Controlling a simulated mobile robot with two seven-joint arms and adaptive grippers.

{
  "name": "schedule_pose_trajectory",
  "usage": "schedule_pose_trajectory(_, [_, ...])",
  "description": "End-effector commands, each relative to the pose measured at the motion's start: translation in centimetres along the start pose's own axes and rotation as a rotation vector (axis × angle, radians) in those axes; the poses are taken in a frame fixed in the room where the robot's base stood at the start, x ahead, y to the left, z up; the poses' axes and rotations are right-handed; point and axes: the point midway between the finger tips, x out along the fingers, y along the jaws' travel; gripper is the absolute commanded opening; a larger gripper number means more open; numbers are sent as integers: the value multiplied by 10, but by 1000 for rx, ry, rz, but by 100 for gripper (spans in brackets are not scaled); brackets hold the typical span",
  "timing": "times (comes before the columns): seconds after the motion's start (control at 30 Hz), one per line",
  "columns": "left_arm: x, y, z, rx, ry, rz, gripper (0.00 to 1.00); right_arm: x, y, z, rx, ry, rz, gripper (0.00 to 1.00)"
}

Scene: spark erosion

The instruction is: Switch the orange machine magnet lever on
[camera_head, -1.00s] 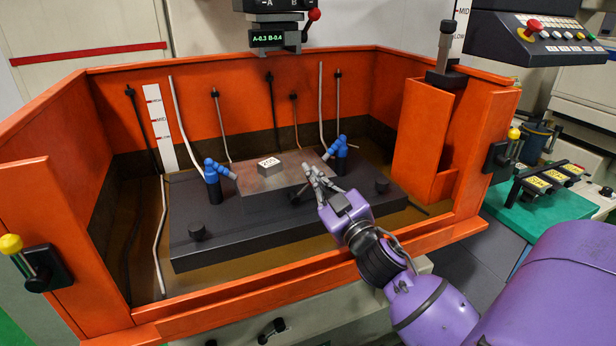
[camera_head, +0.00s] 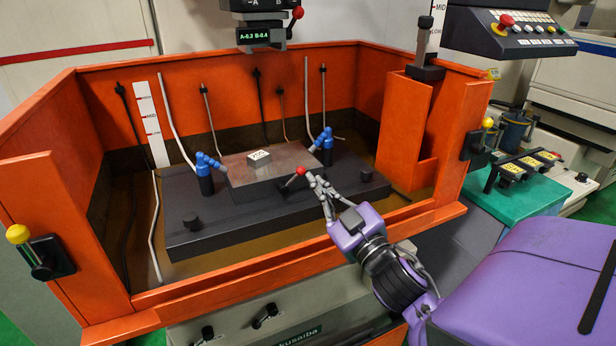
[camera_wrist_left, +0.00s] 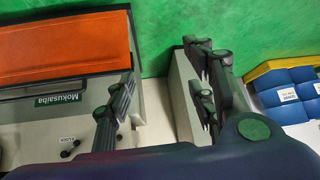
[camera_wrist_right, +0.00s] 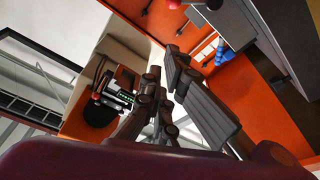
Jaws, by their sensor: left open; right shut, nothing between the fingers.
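The orange machine (camera_head: 110,245) has an open tank with a dark magnet table (camera_head: 250,222) inside. A small lever with a red ball knob (camera_head: 300,171) stands at the table's front, right of its middle. My right gripper (camera_head: 314,181) is just right of the knob, its fingers shut and empty. Whether it touches the lever I cannot tell. My left gripper (camera_wrist_left: 162,88) is open and empty in the left wrist view, away from the tank.
Two blue nozzles (camera_head: 205,175) (camera_head: 325,140) stand on the table, with a small labelled block (camera_head: 258,158) on the steel plate between them. The machine head (camera_head: 262,25) hangs above. The tank's front wall (camera_head: 300,266) runs below my right wrist. A green side table (camera_head: 525,192) stands right.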

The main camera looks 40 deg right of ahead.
Motion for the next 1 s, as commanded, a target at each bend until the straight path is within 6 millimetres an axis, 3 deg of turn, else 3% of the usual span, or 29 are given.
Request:
schedule_pose_trajectory(0.13, [5, 0, -17, -6, 35, -2, 50, -3, 0, -8, -4, 20, -2, 0])
schedule_pose_trajectory(0.3, [8, -3, -9, -4, 25, -8, 50, 29, -16, -70, -39, 111, -50, 0])
schedule_pose_trajectory(0.47, [8, -4, 0, -2, 9, -10, 50, 45, -22, -92, -81, 6, -52, 0])
schedule_pose_trajectory(0.57, [8, -5, 2, 0, 8, -11, 50, 43, -22, -87, -107, -98, -44, 0])
schedule_pose_trajectory(0.8, [8, -6, -1, 2, 15, -12, 50, 29, -14, -50, -130, -297, -14, 0])
schedule_pose_trajectory(1.0, [11, -6, 11, 5, 0, -11, 50, 46, -13, -38, -138, -313, -10, 0])
